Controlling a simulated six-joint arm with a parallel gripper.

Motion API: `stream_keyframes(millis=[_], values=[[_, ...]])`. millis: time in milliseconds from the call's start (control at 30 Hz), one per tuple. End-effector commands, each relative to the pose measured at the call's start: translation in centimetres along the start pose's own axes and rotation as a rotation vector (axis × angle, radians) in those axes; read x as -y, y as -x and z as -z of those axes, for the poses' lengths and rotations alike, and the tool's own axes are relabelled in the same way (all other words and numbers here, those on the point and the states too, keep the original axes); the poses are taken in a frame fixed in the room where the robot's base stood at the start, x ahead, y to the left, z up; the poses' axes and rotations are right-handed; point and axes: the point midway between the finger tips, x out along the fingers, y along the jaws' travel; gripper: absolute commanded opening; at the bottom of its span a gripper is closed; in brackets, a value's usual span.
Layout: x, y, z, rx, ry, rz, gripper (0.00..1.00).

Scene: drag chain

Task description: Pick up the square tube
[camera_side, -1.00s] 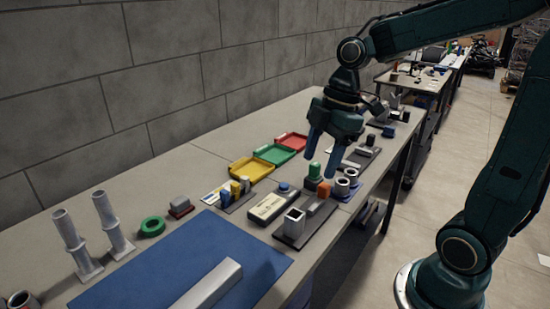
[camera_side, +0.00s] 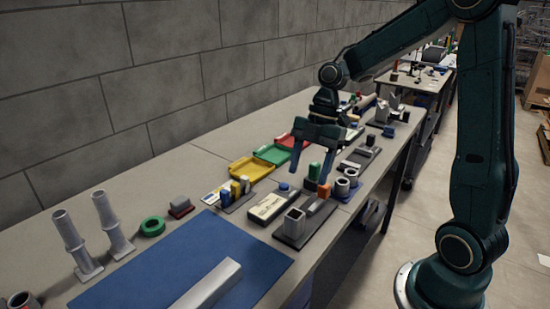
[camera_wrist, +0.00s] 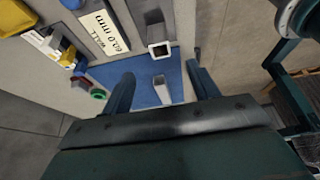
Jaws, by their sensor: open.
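A grey square tube (camera_side: 295,222) stands upright, its square opening facing up, on a dark tray (camera_side: 289,240) near the table's front edge. In the wrist view the square tube (camera_wrist: 158,47) shows its open end beyond my fingertips. My gripper (camera_side: 310,168) is tilted above the table, up and to the right of the tube in the side view, apart from it. Its two fingers are spread with nothing between them; they also frame the wrist view (camera_wrist: 162,82).
A blue mat (camera_side: 165,265) with a long pale bar (camera_side: 207,284) lies at the front. Yellow (camera_side: 249,171) and green (camera_side: 273,154) bins sit behind.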

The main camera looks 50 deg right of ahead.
Motion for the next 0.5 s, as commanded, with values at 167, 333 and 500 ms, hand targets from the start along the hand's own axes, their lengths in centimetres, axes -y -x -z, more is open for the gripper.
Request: stream_keyframes(millis=[167,333,500], values=[[0.1,-2.7,0.1,-0.001,0.001,0.004,0.60],[0.1,-5.2,0.1,-0.001,0.001,0.005,0.60],[0.1,-6.7,0.1,0.001,0.000,0.002,0.60]])
